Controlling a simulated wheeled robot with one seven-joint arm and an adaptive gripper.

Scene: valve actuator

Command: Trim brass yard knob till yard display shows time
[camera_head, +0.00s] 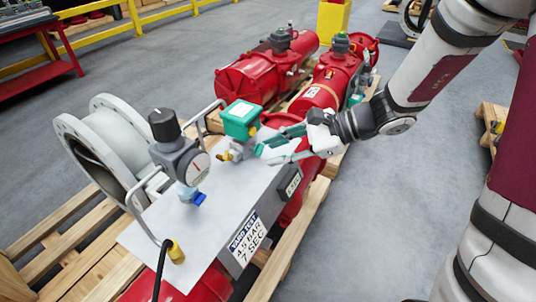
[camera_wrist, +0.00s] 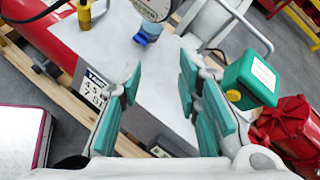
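A small brass knob (camera_head: 228,155) sits on the grey panel (camera_head: 205,222), below the green box (camera_head: 241,118). A small dark display (camera_head: 289,184) is on the panel's right edge; its digits are too small to read surely. A sign (camera_head: 246,240) reads "YARD TEST 4.5 BAR 7 SEC". My gripper (camera_head: 263,152) is over the panel, its teal fingers pointing left towards the brass knob, just right of it. In the wrist view my gripper (camera_wrist: 158,76) is open, with only bare panel between its fingers. I cannot make out the brass knob there.
A pressure gauge (camera_head: 198,167) with a black knob (camera_head: 164,124) and a blue fitting (camera_head: 196,198) stands on the panel. Metal handles flank it. A yellow fitting (camera_head: 176,252) with a black cable is at the front. Red actuators (camera_head: 255,78) lie behind on pallets.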

